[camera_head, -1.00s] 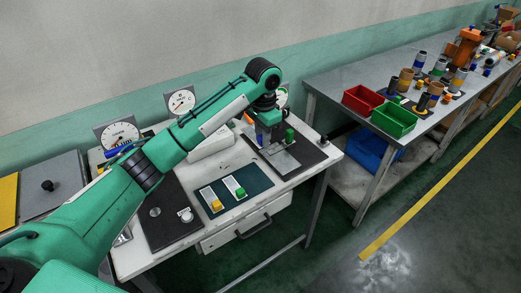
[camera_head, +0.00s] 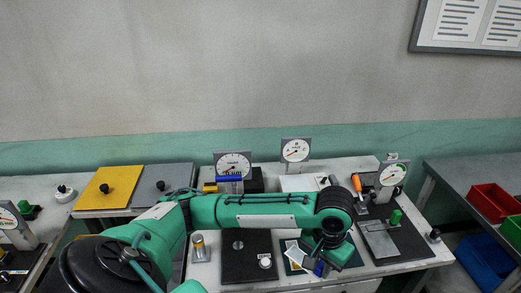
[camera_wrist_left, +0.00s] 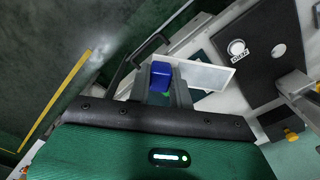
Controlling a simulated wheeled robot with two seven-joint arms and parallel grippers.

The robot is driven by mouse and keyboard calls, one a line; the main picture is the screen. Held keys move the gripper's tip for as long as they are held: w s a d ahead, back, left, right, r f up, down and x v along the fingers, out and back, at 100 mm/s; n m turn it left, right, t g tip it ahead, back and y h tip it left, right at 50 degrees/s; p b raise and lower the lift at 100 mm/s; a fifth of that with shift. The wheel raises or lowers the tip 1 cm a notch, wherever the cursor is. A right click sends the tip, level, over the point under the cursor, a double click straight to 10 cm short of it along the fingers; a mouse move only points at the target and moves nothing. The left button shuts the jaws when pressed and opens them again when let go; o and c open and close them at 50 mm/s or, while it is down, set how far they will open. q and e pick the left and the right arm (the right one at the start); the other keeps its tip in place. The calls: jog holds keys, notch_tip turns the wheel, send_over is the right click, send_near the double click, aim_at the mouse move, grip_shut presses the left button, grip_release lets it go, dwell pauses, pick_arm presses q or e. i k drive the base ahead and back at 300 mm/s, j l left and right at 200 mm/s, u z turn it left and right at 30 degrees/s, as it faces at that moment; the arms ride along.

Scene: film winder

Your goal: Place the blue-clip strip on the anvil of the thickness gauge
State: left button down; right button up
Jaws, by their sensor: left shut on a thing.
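My left gripper (camera_head: 316,268) is low over the dark teal mat, partly hidden behind its own wrist. In the left wrist view its fingers (camera_wrist_left: 160,82) are shut on the blue clip (camera_wrist_left: 161,75). The pale strip (camera_wrist_left: 207,76) sticks out to the right from the clip. The blue clip also shows in the head view (camera_head: 321,269). A black base plate (camera_head: 232,270) left of the gripper bears a round metal disc (camera_head: 238,245) and a white-topped knob (camera_head: 265,262). A dial gauge (camera_head: 233,164) stands behind it; I cannot tell whether this is the thickness gauge.
Another dial (camera_head: 295,149) stands at the back. A dial fixture (camera_head: 391,174) with an orange handle and a metal plate stands on the right. Red and green bins are on the far-right table.

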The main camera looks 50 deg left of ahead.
aim_at(239, 252)
jog(key=i+l, duration=0.4)
jog(key=i, duration=0.15)
jog(key=i+l+u, duration=0.15)
jog(key=i+l, duration=0.2)
jog(key=i, duration=0.2)
jog(key=i+l+u, duration=0.1)
jog(key=u, duration=2.15)
